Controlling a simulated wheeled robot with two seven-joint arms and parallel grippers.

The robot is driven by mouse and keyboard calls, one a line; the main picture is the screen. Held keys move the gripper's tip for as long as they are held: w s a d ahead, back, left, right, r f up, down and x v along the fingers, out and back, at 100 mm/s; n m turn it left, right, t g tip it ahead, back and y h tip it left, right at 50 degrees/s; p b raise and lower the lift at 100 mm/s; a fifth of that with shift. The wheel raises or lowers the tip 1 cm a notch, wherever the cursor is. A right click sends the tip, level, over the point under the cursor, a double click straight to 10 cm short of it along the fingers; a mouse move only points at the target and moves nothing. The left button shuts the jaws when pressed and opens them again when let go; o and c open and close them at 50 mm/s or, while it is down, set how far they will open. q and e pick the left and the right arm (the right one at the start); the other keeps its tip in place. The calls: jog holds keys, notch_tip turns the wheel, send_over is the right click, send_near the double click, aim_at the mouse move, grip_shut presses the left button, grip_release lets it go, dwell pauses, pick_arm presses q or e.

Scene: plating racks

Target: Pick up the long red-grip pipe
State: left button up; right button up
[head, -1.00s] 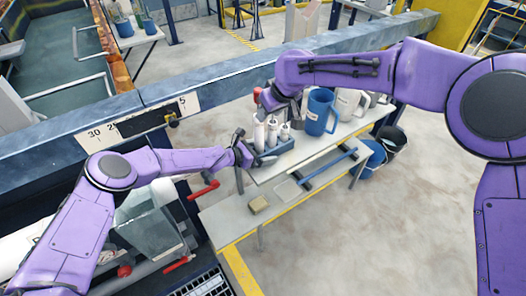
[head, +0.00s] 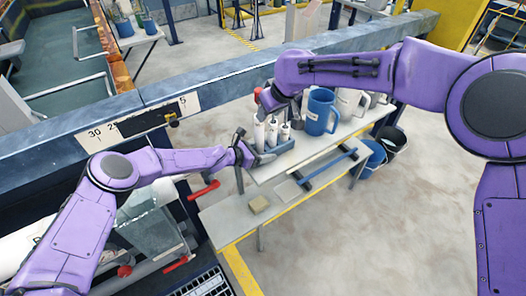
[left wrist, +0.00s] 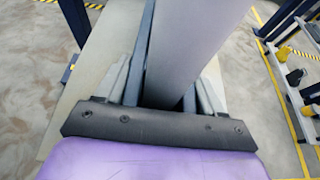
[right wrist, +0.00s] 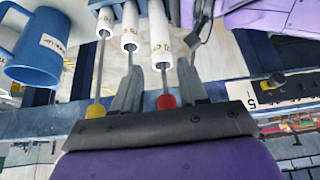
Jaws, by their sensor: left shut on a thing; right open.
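A blue rack (head: 282,147) stands on the white table and holds white pipes, which have thin metal rods in the right wrist view. The red grip (right wrist: 167,101) is on the rod of the labelled white pipe (right wrist: 160,38). My right gripper (right wrist: 157,85) is open, its fingers on either side of that rod just past the red grip. My left gripper (head: 243,149) is at the rack's left side. In the left wrist view it is shut on a broad grey thing (left wrist: 195,45); I cannot tell which. My right arm partly hides the pipes' upper ends in the head view.
A blue mug (head: 321,111) stands close to the right of the rack, with a pale mug (head: 347,104) behind it. Blue and black buckets (head: 374,155) stand right of the table. A blue-grey beam (head: 215,87) runs behind.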

jog(key=o, duration=0.3)
jog(key=a+r+m+h, duration=0.4)
jog(key=r+m, duration=0.4)
jog(key=r, duration=0.2)
jog(key=x, duration=1.2)
